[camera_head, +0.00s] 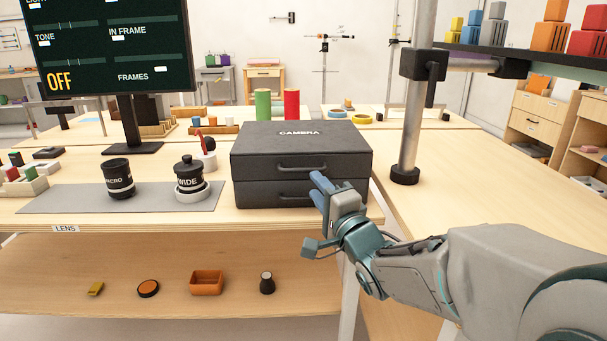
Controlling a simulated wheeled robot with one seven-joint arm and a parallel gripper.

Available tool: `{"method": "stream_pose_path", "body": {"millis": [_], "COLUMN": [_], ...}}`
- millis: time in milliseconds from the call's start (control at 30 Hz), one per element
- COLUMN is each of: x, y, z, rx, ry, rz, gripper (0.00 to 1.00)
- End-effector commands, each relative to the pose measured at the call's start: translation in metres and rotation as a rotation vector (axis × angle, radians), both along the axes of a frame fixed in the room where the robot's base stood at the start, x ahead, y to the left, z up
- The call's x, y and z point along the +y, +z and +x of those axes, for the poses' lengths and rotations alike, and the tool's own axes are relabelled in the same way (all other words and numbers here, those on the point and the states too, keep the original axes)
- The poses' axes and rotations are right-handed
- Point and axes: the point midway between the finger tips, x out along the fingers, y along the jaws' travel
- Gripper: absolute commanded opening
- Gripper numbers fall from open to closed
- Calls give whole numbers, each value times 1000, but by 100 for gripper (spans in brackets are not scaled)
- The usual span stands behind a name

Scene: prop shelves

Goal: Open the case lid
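A dark grey case marked "CAMERA" stands on the wooden table, with its lid (298,141) shut. A handle (302,168) is on the front of the lid, and a second handle is partly visible on the lower part (262,194). My gripper (318,188) is in front of the case's lower right front, below and right of the lid handle. Its blue fingers overlap the case in the picture; I cannot tell whether they touch it. Nothing shows in the fingers, and their gap is not clear from this angle.
Lenses marked "MACRO" (119,180) and "WIDE" (190,179) stand on a grey mat (75,199) left of the case. Green (263,104) and red (292,104) cylinders show behind it. A metal post (412,130) rises at right. The shelf below (60,270) holds small items.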

Motion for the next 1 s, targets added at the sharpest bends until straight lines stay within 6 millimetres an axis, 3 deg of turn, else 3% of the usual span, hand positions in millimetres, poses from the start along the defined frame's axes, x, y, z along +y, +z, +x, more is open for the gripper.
{"method": "stream_pose_path", "body": {"millis": [100, 300, 733, 767, 867, 1000], "x": [10, 20, 23, 23, 23, 23], "y": [2, 7, 10, 10, 10, 10], "z": [21, 44, 53, 53, 53, 53], "rx": [-1, 0, 0, 0, 0, -1], "ry": [2, 2, 1, 1, 1, 1], "rz": [-1, -1, 0, 0, 0, 0], "gripper": [33, 33, 33, 30, 2, 0]}}
